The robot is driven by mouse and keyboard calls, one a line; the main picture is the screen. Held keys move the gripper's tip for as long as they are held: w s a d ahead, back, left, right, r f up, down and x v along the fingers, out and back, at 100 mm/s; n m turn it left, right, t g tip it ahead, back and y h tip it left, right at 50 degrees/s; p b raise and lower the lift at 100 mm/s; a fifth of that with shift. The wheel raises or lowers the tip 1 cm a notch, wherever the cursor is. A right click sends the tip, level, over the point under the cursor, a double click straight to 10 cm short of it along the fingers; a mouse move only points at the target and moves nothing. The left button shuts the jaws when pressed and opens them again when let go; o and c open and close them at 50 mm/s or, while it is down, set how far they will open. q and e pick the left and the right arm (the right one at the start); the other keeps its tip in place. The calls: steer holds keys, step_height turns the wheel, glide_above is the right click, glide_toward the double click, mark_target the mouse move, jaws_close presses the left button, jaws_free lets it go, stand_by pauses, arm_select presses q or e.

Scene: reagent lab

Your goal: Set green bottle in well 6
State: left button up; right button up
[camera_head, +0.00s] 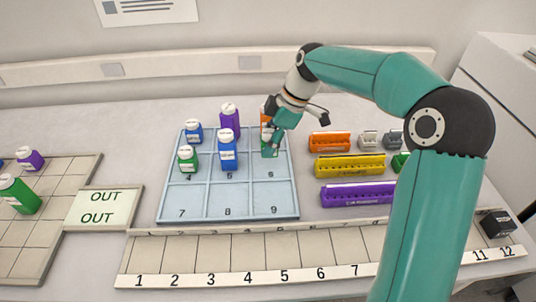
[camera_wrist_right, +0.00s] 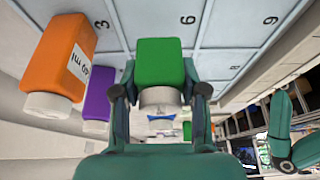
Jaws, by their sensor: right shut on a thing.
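A green bottle (camera_wrist_right: 160,65) with a white cap is between the fingers of my right gripper (camera_wrist_right: 165,95), which is shut on it. In the head view the green bottle (camera_head: 269,150) is mostly behind the right gripper (camera_head: 275,132), at the back part of well 6 (camera_head: 271,187) in the blue tray. I cannot tell whether its base touches the well floor. The 6 label shows just in front of it. My left gripper is not in view.
An orange bottle (camera_wrist_right: 58,55) stands behind, in well 3. Blue (camera_head: 228,152), purple (camera_head: 230,121) and small green (camera_head: 188,160) bottles stand in other wells. Wells 7 to 9 are empty. Coloured racks, including a yellow one (camera_head: 350,166), lie right of the tray.

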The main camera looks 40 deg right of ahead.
steer(key=shift+f, duration=2.1)
steer(key=shift+f, duration=0.1)
steer(key=o, duration=1.1)
steer(key=v, duration=1.2)
steer(key=shift+a, duration=0.1)
